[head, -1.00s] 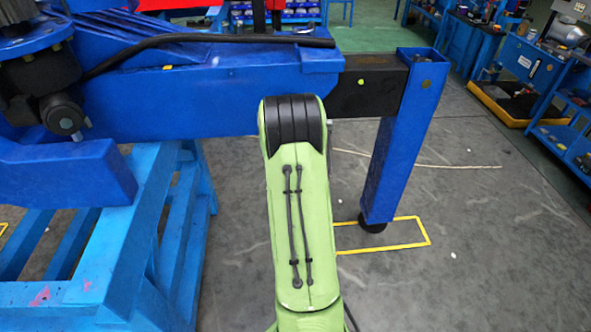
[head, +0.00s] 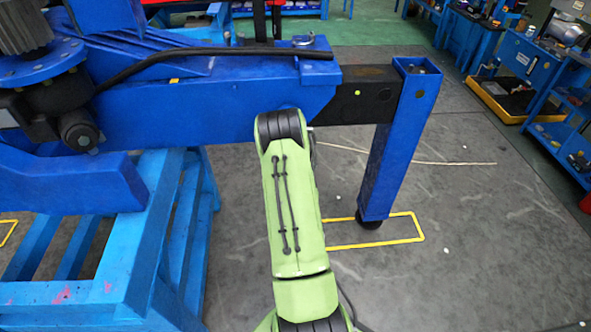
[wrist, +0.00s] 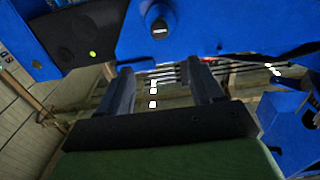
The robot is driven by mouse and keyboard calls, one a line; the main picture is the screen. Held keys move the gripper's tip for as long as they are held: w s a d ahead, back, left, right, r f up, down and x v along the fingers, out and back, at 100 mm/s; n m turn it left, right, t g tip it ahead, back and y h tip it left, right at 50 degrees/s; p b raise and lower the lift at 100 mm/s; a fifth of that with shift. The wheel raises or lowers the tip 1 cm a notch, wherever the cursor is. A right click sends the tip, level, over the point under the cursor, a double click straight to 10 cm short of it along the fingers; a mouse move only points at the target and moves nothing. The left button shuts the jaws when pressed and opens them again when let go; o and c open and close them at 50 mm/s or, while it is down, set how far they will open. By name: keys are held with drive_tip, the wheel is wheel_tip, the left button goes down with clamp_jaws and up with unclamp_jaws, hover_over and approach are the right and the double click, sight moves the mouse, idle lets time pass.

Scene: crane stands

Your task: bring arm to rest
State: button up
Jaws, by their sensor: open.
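My green arm rises from the bottom middle of the head view, in front of the blue crane beam (head: 215,112). My gripper is hidden in the head view. In the wrist view my gripper (wrist: 158,80) shows two dark fingers held apart, with nothing between them. Blue crane parts (wrist: 215,25) fill the top of the wrist view, beyond the fingertips. I cannot tell the gap between the fingers and the blue metal.
A blue outrigger leg (head: 398,150) stands at the right, its foot by a yellow floor outline (head: 375,244). A light blue stand (head: 150,245) holds the crane at the left. Workbenches (head: 530,60) line the back right. The grey floor at right is largely clear.

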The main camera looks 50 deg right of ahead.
idle(0.3)
drive_tip(key=w+a+r+n+y, duration=0.2)
drive_tip(key=w+a+r+y, duration=0.4)
drive_tip(key=w+a+r, duration=0.35)
drive_tip(key=a+r+n+g+y, duration=0.1)
drive_tip(key=a+r+n+y, duration=0.15)
drive_tip(key=a, duration=0.65)
drive_tip(key=s+a+r+n+g+y, duration=0.2)
drive_tip(key=s+a, duration=0.5)
drive_tip(key=s, duration=0.3)
drive_tip(key=s+a+r+n+g+y, duration=0.3)
drive_tip(key=s+a, duration=0.5)
drive_tip(key=s, duration=0.2)
drive_tip(key=shift+s+r, duration=0.3)
drive_tip(key=shift+s, duration=0.05)
drive_tip(key=shift+d, duration=0.1)
